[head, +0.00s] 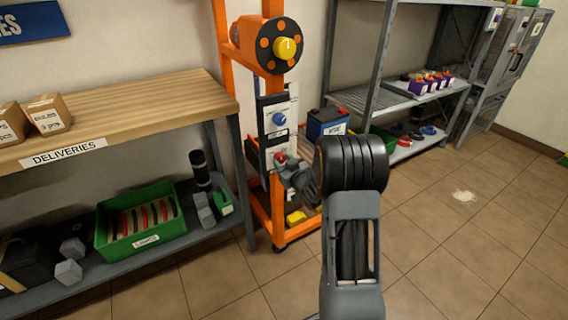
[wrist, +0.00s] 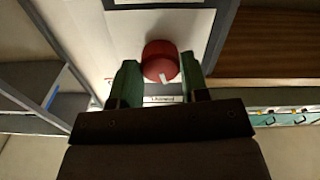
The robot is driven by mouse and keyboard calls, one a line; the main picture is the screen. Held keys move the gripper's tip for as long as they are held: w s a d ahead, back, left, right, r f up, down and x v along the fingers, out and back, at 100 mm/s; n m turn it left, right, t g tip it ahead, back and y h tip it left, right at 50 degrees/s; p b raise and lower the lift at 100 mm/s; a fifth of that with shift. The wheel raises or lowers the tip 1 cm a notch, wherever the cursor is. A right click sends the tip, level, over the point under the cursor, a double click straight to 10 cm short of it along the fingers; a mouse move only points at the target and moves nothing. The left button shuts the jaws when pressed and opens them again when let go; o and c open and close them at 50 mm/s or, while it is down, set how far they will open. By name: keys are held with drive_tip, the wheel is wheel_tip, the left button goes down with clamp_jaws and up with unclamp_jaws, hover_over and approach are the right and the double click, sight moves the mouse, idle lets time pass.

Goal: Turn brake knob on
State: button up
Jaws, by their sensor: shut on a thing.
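A red knob (head: 280,158) sits low on the white panel (head: 277,137) of the orange frame. In the wrist view the red knob (wrist: 160,62) is round, with a white mark on its face pointing down and slightly right. My gripper (head: 286,165) is at this knob. In the wrist view the green fingers of my gripper (wrist: 160,80) stand on both sides of the knob and are shut on it. A small label (wrist: 164,99) below the knob is too small to read. A blue knob (head: 279,118) is higher on the panel.
The deliveries shelf (head: 150,105) stands close on the left. A metal rack (head: 400,100) with a blue battery box (head: 326,124) stands right.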

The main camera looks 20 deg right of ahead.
drive_tip(key=m+p, duration=0.1)
drive_tip(key=m, duration=0.5)
drive_tip(key=m+p, duration=0.1)
drive_tip(key=m, duration=0.5)
drive_tip(key=shift+a+p, duration=0.1)
drive_tip(key=shift+p, duration=0.25)
idle(0.4)
drive_tip(key=o, duration=0.9)
drive_tip(key=s, duration=0.4)
drive_tip(key=s+d+p, duration=0.1)
drive_tip(key=s, duration=0.4)
drive_tip(key=s+p, duration=0.1)
drive_tip(key=s, duration=0.3)
drive_tip(key=shift+s+d, duration=0.3)
drive_tip(key=shift+s, duration=0.1)
drive_tip(key=shift+r, duration=0.15)
